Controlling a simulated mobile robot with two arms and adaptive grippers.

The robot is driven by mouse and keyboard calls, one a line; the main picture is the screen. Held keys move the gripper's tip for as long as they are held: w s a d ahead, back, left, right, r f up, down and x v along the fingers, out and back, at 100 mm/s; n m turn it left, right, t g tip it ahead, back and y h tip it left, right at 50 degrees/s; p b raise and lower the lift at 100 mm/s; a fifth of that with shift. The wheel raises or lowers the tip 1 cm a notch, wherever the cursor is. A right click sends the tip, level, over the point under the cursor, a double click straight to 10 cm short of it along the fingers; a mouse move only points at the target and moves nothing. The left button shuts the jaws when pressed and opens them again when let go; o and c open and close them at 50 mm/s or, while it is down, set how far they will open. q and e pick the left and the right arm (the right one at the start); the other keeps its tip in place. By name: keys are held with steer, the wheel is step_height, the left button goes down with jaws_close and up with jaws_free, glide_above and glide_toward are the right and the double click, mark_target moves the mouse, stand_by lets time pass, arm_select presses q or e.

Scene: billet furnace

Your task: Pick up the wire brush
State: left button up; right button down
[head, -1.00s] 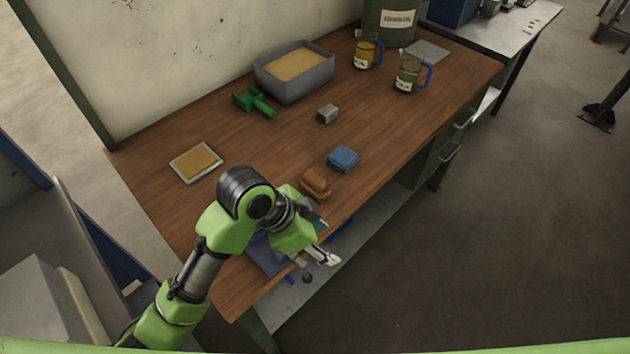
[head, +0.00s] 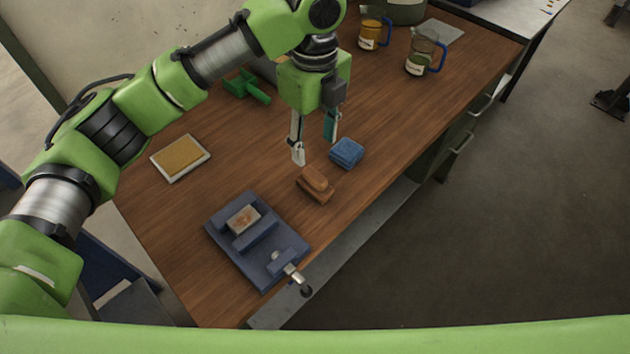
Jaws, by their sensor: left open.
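The wire brush, which I take to be the brown block with a rounded top (head: 316,183), lies on the wooden workbench (head: 400,120) near its front edge. Its bristles cannot be made out. My left gripper (head: 314,147) points down with its two fingers apart and nothing between them. The fingertips appear just behind the brush and left of a folded blue cloth (head: 346,152). They look apart from the brush; their exact height above the bench is hard to tell. My right gripper is not in view.
A dark blue vise (head: 262,245) with a rusty block (head: 243,218) sits at the bench's near edge. A tan pad on a white tray (head: 180,157), a green tool (head: 246,87), an amber jug (head: 372,35) and a clear jug (head: 422,55) stand around.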

mark_target(315, 175)
arm_select(q)
step_height(315, 175, down, 8)
steer(key=shift+r+p, duration=0.1)
steer(key=shift+p, duration=0.55)
steer(key=f, duration=0.1)
steer(key=f+p, duration=0.1)
steer(key=f, duration=0.1)
steer(key=f+p, duration=0.1)
steer(key=f, duration=0.1)
steer(key=shift+w+f, duration=0.15)
steer(key=shift+w, duration=0.15)
steer(key=c, duration=1.2)
